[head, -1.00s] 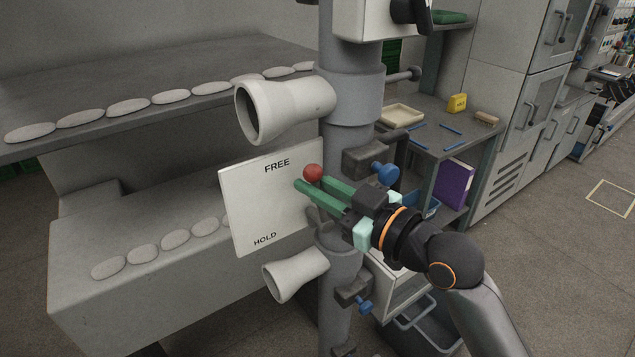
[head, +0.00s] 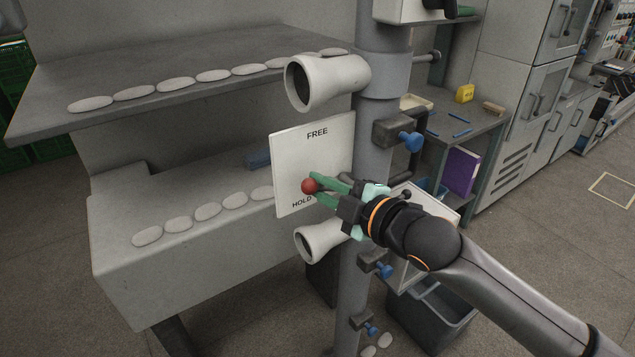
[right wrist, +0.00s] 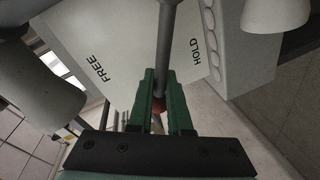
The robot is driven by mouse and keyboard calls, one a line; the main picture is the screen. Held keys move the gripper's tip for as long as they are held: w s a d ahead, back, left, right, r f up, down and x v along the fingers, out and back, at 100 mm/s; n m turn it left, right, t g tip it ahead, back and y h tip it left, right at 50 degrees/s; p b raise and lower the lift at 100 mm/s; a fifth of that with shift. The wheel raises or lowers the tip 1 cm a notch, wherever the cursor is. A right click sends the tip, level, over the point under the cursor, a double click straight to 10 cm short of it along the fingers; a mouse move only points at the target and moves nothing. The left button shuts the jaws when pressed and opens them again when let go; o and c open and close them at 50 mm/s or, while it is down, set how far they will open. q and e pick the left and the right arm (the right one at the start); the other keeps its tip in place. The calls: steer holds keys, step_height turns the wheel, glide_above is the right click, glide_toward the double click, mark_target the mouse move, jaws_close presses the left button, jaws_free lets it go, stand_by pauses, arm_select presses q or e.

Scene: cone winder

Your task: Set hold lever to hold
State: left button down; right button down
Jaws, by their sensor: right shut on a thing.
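The hold lever ends in a red ball knob (head: 309,186), in front of a white plate (head: 290,155) marked FREE at the top and HOLD at the bottom. The knob is low on the plate, just above and right of the word HOLD. My right gripper (head: 316,186) is shut on the lever, with its green fingers either side of it by the knob. In the right wrist view the lever's grey rod (right wrist: 166,45) runs between the fingers, and the red knob (right wrist: 158,103) shows partly behind them. My left gripper is not in view.
The plate is beside a grey vertical post (head: 372,170), with a white funnel above (head: 345,75) and another below (head: 320,240). Clamps with blue knobs (head: 411,140) are on the post. Shelves with pale oval pieces stand at left. A grey bin (head: 430,315) stands below right.

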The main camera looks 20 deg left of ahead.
steer(key=shift+s+a+f+n+t+h, duration=0.1)
steer(key=shift+s+f+n+t+h, duration=0.05)
steer(key=shift+f+n, duration=0.55)
steer(key=shift+s+a+f+n+t+h, duration=0.1)
steer(key=shift+f+n, duration=0.55)
steer(key=shift+n, duration=0.2)
steer(key=shift+s+a+f+n+t+h, duration=0.1)
steer(key=shift+s+f+n+t+h, duration=0.05)
steer(key=shift+f+n, duration=0.55)
steer(key=c, duration=0.8)
jaws_free()
steer(key=shift+c, duration=0.2)
steer(key=v, duration=1.2)
steer(key=shift+s+d, duration=0.15)
steer(key=shift+s, duration=0.05)
